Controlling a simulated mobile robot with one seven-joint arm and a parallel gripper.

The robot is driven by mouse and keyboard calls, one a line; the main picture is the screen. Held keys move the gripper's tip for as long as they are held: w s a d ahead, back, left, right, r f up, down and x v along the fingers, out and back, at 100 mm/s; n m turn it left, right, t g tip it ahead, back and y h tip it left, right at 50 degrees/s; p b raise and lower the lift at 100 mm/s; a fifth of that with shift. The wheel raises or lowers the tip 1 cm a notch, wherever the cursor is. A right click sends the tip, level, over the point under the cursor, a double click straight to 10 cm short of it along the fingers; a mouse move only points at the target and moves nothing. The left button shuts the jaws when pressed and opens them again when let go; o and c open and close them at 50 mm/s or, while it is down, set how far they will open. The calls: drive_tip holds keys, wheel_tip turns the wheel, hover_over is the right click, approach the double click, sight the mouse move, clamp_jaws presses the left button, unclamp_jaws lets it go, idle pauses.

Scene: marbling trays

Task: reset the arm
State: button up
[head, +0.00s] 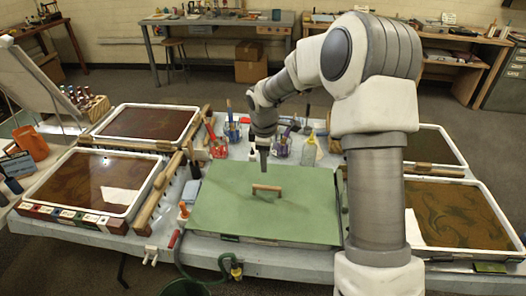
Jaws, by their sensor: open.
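My arm rises at the right of the head view and bends over to the left. My gripper (264,160) hangs pointing down above the far part of a green board (230,213) on the table. The gripper is small in this view and nothing shows held in it. A brown wooden handle (267,188) sits on the green board, just nearer than the gripper, and looks apart from it. My arm hides part of the table's right side.
Marbling trays with white rims stand at left (88,181), far left (148,123) and right (458,214). Cups of brushes (219,147), a clear bottle (309,150) and a wooden rod (157,193) crowd around the board. A green hose (190,262) hangs at the front edge.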

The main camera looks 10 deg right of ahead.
drive_tip(key=s+d+r+m+t+h, duration=0.15)
drive_tip(key=s+r+m, duration=0.55)
drive_tip(key=s+r, duration=0.9)
drive_tip(key=s+r+m+t+y, duration=0.2)
drive_tip(key=s+m, duration=0.5)
drive_tip(key=s, duration=0.9)
drive_tip(key=shift+v, duration=0.75)
drive_tip(key=shift+a, duration=0.1)
drive_tip(key=shift+c, duration=0.7)
drive_tip(key=shift+a, duration=0.2)
